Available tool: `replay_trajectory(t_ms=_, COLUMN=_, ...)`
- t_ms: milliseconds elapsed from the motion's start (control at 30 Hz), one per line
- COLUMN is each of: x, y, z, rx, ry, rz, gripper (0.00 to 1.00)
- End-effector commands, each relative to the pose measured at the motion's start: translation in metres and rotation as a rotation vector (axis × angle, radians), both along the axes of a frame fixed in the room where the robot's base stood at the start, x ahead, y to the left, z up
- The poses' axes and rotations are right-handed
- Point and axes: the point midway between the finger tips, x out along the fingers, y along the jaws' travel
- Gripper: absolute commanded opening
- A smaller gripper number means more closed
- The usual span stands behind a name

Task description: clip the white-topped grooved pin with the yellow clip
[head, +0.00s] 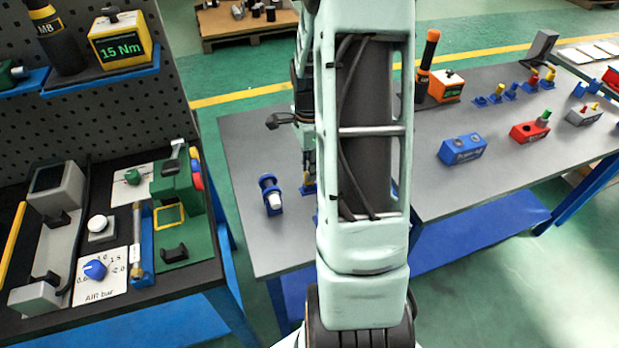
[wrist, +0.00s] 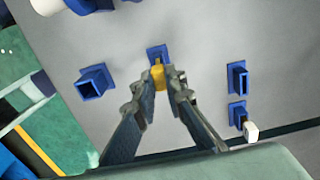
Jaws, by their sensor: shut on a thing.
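The yellow clip (wrist: 158,76) is between the fingertips of my gripper (wrist: 160,82) in the wrist view, and the jaws are shut on it. It is right beside or over a small blue holder (wrist: 157,52); I cannot tell whether it is still seated there. A white-ended part (wrist: 250,132) shows at the lower right of the wrist view, beside a blue holder. In the head view, a white-tipped piece (head: 275,201) is in a blue stand (head: 269,184) left of my arm. I cannot make out grooves to say which is the pin. My arm hides most of the gripper in the head view.
Empty blue holders stand left (wrist: 92,82) and right (wrist: 237,78) of my gripper in the wrist view. In the head view, a blue two-hole block (head: 462,149) and a red block (head: 528,132) stand to the right. The grey tabletop between is mostly clear.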

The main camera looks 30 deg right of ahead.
Motion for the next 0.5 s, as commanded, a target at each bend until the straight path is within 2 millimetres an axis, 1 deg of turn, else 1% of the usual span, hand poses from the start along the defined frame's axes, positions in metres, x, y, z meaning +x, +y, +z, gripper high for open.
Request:
replay_trajectory(t_ms=167, x=0.000, y=0.000, z=0.006, rx=0.000, ry=0.000, rz=0.000, gripper=0.00)
replay_trajectory(t_ms=500, x=0.000, y=0.000, z=0.023, rx=0.000, ry=0.000, rz=-0.001, gripper=0.00)
